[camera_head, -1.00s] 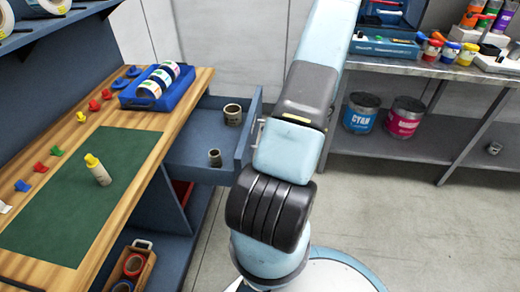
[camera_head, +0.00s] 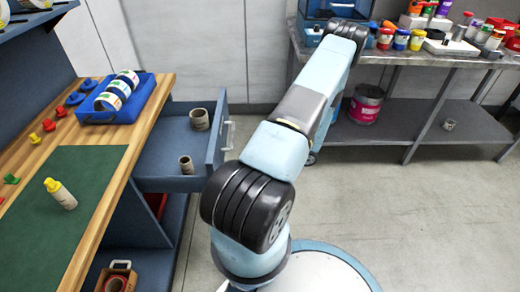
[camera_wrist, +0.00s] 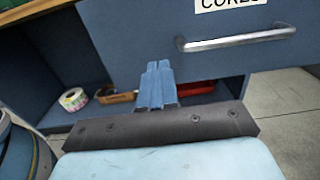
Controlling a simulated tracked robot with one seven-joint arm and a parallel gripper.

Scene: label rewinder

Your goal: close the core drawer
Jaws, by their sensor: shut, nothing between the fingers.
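My gripper (camera_wrist: 158,68) is shut and empty, in front of and below the drawer front, left of the handle. I cannot tell if it touches the drawer. In the head view my gripper is hidden behind my arm.
An open shelf below holds a label roll (camera_wrist: 73,99). A metal table (camera_head: 430,60) stands at the back right. The floor between is clear.

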